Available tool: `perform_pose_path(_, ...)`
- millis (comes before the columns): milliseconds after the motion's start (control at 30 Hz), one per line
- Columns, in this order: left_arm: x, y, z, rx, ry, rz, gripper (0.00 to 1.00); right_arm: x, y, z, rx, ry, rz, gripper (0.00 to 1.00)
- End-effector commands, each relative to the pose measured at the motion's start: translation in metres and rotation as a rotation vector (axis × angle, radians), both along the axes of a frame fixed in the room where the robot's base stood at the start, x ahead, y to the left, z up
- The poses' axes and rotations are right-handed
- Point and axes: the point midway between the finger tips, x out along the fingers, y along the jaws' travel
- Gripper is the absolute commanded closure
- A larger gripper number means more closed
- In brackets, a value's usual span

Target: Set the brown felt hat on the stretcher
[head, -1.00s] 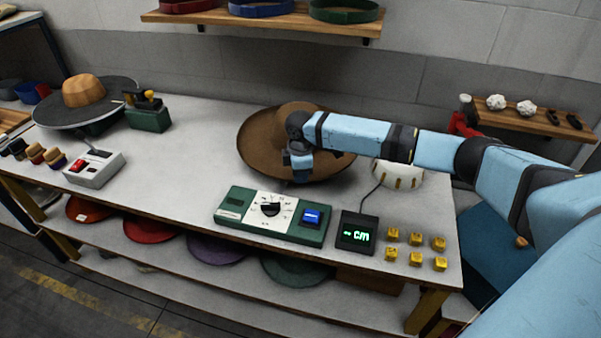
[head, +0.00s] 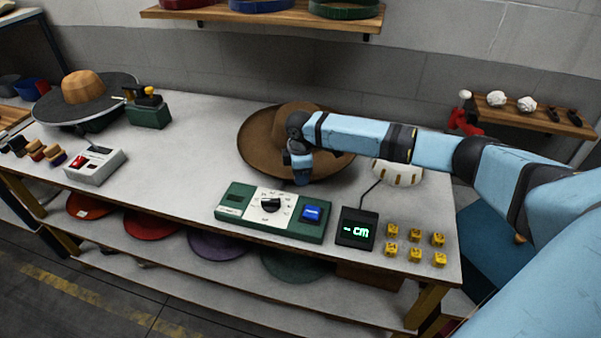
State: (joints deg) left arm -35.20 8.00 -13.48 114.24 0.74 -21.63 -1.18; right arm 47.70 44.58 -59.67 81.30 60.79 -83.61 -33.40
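The brown felt hat (head: 262,142) lies brim down on the grey bench, right of the middle. My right gripper (head: 301,177) is at the near right part of its brim, pointing down. Its fingertips are hardly visible, so I cannot tell whether it is open or grips the brim. My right forearm hides part of the hat's right side. A white dome with yellow marks (head: 398,172), perhaps the stretcher, stands right of the hat, partly behind my arm. My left gripper is not in view.
A green control box (head: 232,208) with a dial and a small display (head: 356,229) stand in front of the hat. Several yellow cubes (head: 414,240) lie at the right. A wooden block on a dark disc (head: 84,87) stands far left. The bench's middle left is clear.

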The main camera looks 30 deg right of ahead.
Motion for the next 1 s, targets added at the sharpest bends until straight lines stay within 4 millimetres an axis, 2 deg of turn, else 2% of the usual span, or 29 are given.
perform_pose_path(167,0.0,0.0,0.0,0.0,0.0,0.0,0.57,0.0,0.0,0.0,0.0,0.001,0.0,0.6)
perform_pose_path(267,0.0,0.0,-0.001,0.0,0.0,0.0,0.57,0.0,0.0,0.007,0.0,0.0,0.001,0.6)
perform_pose_path(367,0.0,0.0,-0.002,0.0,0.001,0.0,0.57,0.0,0.0,0.022,0.0,-0.002,0.001,0.6)
perform_pose_path(600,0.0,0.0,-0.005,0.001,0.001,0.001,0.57,0.0,0.001,0.077,0.0,-0.004,0.0,0.6)
perform_pose_path(800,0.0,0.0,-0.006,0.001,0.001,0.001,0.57,-0.001,0.002,0.116,0.0,-0.002,0.001,0.6)
perform_pose_path(1000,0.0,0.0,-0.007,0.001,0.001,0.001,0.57,-0.002,0.002,0.135,0.0,-0.001,0.0,0.6)
